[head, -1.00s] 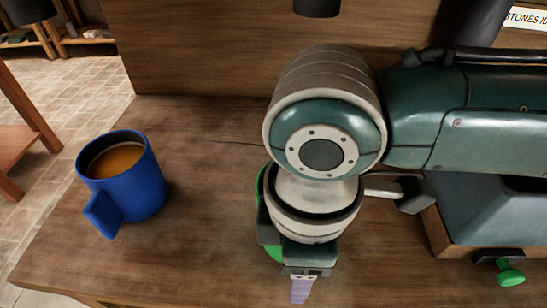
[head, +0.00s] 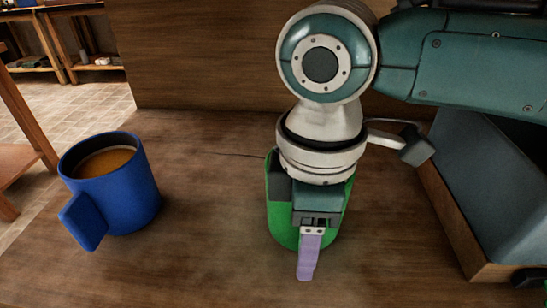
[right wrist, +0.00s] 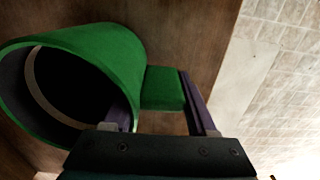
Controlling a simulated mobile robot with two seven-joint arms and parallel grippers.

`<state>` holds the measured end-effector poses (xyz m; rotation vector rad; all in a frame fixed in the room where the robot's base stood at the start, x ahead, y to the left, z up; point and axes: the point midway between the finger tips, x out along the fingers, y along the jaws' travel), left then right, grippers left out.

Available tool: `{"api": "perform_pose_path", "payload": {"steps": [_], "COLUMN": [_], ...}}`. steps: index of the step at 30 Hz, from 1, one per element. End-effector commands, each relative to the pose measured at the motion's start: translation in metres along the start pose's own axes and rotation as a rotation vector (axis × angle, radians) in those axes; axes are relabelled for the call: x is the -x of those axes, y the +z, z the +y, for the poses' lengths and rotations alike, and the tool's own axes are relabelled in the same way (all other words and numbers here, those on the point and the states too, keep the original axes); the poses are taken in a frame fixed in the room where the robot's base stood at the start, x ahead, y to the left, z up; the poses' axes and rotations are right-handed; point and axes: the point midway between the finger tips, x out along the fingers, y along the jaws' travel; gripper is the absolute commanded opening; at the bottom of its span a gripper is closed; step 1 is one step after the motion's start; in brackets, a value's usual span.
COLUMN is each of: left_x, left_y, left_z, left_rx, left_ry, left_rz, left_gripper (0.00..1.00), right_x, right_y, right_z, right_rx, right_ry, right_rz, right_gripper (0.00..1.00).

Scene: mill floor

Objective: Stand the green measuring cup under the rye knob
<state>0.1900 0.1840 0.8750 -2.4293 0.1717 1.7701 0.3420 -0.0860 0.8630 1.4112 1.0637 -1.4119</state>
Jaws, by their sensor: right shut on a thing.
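The green measuring cup (head: 279,228) is at the middle of the wooden bench in the head view, largely hidden behind my right wrist and hand. My right gripper (head: 309,252) is shut on the cup's handle; only one purple finger shows clearly there. In the right wrist view, the handle of the cup (right wrist: 85,45) lies between the two fingers of the gripper (right wrist: 155,88), and the cup's dark open mouth faces left. I cannot tell whether the cup touches the bench. No knob can be made out as the rye knob. My left gripper is not in view.
A blue cup (head: 123,200) with brown contents stands on the bench at the left. A slanted grey-blue body (head: 500,190) on a wooden base (head: 446,220) is at the right, partly behind my arm. A wooden panel (head: 200,60) closes the back. Bench between the cups is clear.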

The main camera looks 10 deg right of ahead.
Motion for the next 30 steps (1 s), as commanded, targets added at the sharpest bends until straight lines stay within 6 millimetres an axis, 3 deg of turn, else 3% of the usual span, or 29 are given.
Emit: {"api": "perform_pose_path", "payload": {"steps": [11, 12, 21, 30], "left_x": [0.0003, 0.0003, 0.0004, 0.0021], "left_y": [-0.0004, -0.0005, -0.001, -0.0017], "left_z": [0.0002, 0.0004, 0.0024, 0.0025], "left_rx": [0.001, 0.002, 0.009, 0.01], "left_ry": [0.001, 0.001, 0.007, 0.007], "left_rz": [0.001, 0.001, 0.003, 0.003], "left_gripper": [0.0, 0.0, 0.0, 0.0], "right_x": [0.0, 0.0, -0.0001, 0.0045], "right_y": [-0.0001, -0.0001, 0.0, -0.0001], "right_z": [-0.0001, -0.0001, -0.0001, 0.0], "right_rx": [0.0, 0.0, 0.0, 0.0], "right_ry": [0.0, 0.0, 0.0, 0.001], "right_rz": [0.0, 0.0, 0.0, 0.001], "right_gripper": [0.0, 0.6, 0.93, 0.93]}}
